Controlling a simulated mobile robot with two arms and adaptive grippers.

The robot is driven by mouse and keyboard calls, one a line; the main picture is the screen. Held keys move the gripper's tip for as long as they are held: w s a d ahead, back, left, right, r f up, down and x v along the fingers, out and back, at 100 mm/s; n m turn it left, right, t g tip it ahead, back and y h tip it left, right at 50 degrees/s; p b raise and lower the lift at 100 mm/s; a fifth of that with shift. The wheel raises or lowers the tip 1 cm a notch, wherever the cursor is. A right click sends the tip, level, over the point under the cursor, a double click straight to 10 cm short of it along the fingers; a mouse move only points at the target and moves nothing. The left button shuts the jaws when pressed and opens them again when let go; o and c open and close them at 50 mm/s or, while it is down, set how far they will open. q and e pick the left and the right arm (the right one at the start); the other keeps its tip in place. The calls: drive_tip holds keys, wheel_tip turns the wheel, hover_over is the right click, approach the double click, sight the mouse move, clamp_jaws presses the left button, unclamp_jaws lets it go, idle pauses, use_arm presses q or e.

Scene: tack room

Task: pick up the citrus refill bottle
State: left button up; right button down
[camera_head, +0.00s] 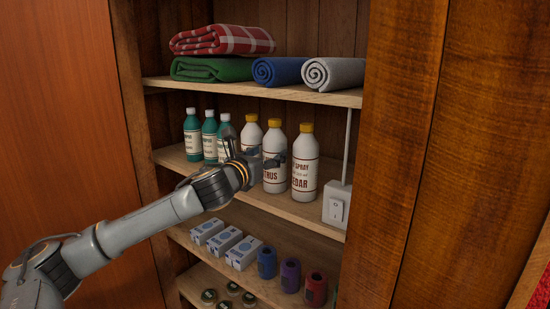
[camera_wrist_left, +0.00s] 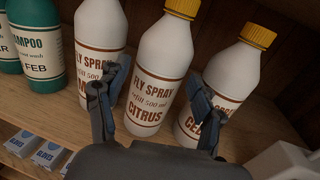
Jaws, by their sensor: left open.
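The citrus refill bottle (camera_head: 276,143) is white with a yellow cap and stands upright on the middle shelf, the middle one of three fly spray bottles. In the left wrist view, the citrus bottle (camera_wrist_left: 160,72) shows its "CITRUS" label. My left gripper (camera_head: 256,151) is open in front of it. In the left wrist view its fingers (camera_wrist_left: 148,95) lie to either side of the citrus bottle in the picture; I cannot tell whether they touch it. The gripper hides part of the bottle in the head view. My right gripper is not in view.
The cedar bottle (camera_head: 305,160) stands close right, another fly spray bottle (camera_head: 251,134) close left. Green shampoo bottles (camera_head: 210,137) stand farther left. A white switch box (camera_head: 336,204) is at the right. Rolled cloths (camera_head: 277,70) lie above; glove boxes (camera_head: 225,241) stand below.

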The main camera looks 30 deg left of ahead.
sight(269, 152)
use_arm(q)
drive_tip(key=w, duration=0.2)
drive_tip(key=w+p, duration=0.1)
drive_tip(key=shift+w+a+r+p, duration=0.15)
drive_tip(key=shift+w+r+p, duration=0.05)
drive_tip(key=shift+w+p, duration=0.15)
drive_tip(key=shift+w+f, duration=0.15)
drive_tip(key=shift+w, duration=0.35)
drive_tip(key=shift+s, duration=0.15)
drive_tip(key=shift+c, duration=1.3)
drive_tip(key=c, duration=1.1)
drive_tip(key=shift+a, duration=0.1)
